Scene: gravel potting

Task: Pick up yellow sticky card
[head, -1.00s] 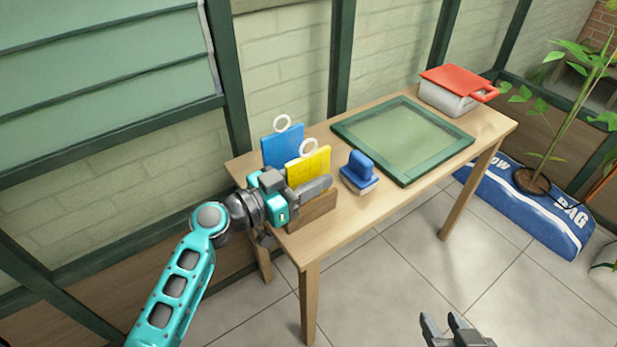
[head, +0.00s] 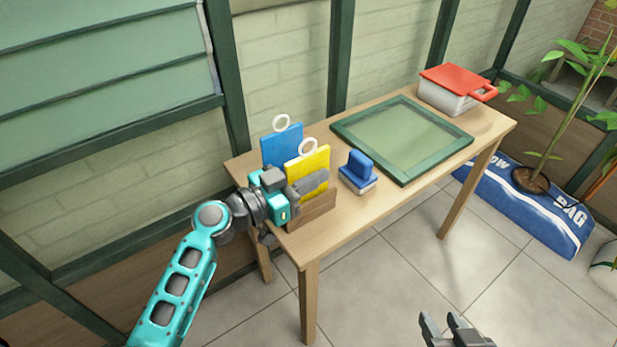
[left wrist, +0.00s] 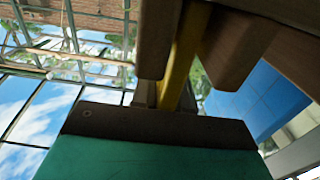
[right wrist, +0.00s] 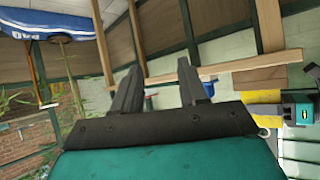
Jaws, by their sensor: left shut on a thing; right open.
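The yellow sticky card (head: 308,169) with a white ring (head: 307,147) on top stands upright at the wooden holder (head: 312,213) on the table's left end. My left gripper (head: 312,183) is shut on the yellow card, its fingers across the card's face. In the left wrist view the card (left wrist: 182,55) shows edge-on between the two fingers. A blue card (head: 281,147) with its own white ring (head: 281,123) stands behind it. My right gripper (head: 447,325) is open and empty, low in front of the table. Whether the yellow card's lower edge is clear of the holder is hidden.
A blue brush-like block (head: 357,171) stands on the table (head: 350,214) right of the holder. Beyond it are a green-framed panel (head: 403,137) and a grey box with a red lid (head: 455,82). A blue bag (head: 520,207) and a plant lie on the floor at right.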

